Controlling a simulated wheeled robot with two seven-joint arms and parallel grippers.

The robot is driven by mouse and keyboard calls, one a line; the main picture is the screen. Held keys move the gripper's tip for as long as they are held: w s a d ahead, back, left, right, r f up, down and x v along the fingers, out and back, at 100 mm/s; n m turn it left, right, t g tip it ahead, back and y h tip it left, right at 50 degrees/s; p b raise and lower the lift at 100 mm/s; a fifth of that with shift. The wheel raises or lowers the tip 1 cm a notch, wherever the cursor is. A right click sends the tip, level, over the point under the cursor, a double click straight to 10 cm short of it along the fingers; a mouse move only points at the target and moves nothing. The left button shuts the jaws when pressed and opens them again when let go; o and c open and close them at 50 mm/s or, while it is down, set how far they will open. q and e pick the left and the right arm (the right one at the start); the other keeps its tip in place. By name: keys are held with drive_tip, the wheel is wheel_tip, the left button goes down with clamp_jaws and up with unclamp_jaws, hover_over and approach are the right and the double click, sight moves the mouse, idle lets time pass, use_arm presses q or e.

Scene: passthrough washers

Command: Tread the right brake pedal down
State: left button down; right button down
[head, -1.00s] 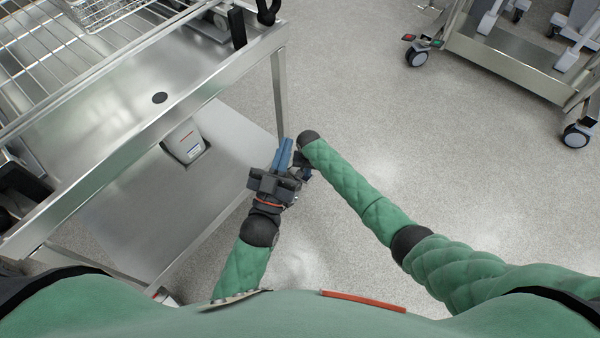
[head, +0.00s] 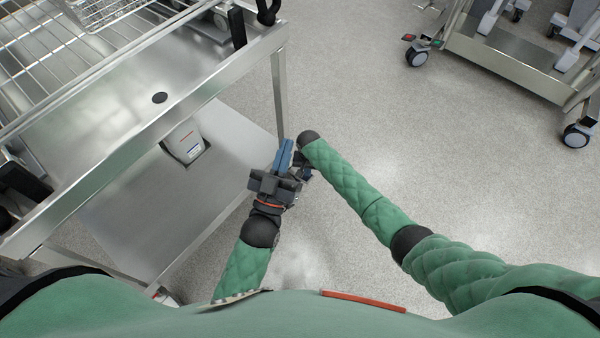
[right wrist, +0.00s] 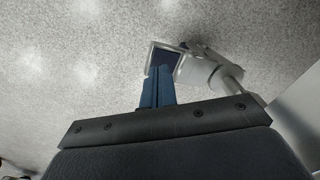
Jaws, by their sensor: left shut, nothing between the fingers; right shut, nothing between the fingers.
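In the right wrist view, the fingers of my right gripper (right wrist: 158,88) are shut and empty. Their tips overlap a pale grey fitting with a dark blue face (right wrist: 168,56), at the foot of a metal post. It may be the brake pedal, but I cannot tell, nor whether the fingers touch it. In the head view, my right gripper (head: 304,171) is low and mostly hidden behind my left gripper and my right arm. My left gripper (head: 285,155) is shut and empty, beside the near cart's corner leg.
A steel cart (head: 118,122) with a wire rack and a lower shelf (head: 165,215) fills the left. Another wheeled cart (head: 500,60) stands at top right, with a small red pedal (head: 408,38) and green pedal (head: 437,43) at a caster. Grey floor between them is clear.

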drive_tip(key=shift+f+b, duration=0.65)
drive_tip(key=shift+f, duration=0.9)
drive_tip(key=shift+r, duration=0.1)
wheel_tip(320, 180, up, 8)
drive_tip(key=p, duration=0.8)
drive_tip(key=shift+p, duration=0.4)
